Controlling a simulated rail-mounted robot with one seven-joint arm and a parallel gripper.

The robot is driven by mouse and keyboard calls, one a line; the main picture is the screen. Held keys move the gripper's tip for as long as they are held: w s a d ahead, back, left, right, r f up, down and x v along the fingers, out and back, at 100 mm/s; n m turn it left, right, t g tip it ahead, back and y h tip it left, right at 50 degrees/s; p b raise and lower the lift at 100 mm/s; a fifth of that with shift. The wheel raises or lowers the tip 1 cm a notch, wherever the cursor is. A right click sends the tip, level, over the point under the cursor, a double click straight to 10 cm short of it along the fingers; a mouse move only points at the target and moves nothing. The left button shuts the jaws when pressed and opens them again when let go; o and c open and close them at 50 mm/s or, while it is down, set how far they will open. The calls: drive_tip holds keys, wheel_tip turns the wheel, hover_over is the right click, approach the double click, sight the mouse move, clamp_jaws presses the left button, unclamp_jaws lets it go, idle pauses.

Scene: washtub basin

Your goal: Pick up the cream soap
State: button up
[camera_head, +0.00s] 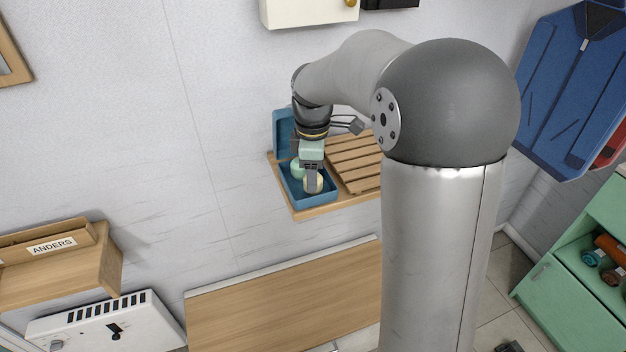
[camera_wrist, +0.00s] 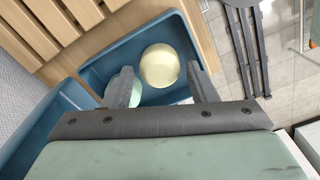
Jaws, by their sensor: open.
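The cream soap (camera_head: 318,184) is a round, pale yellow piece in a blue open box (camera_head: 294,192). In the wrist view the cream soap (camera_wrist: 160,62) shows nearly whole, near the far inner wall of the box (camera_wrist: 98,70). My gripper (camera_head: 311,184) points down over the box, with its fingers at the soap in the head view. In the wrist view my gripper (camera_wrist: 160,70) is open, one finger on each side of the soap's near part. Nothing is held. Whether the fingers touch the soap cannot be told.
A mint-green round soap (camera_wrist: 136,95) lies in the same box, partly hidden behind the left finger. The box's raised lid (camera_head: 283,124) stands against the wall. A slatted wooden rack (camera_head: 356,160) is right of the box on the wooden shelf (camera_head: 318,210).

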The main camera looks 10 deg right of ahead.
wheel_tip(320, 180, down, 2)
drive_tip(key=shift+c, duration=0.3)
drive_tip(key=c, duration=0.7)
drive_tip(key=shift+r, duration=0.1)
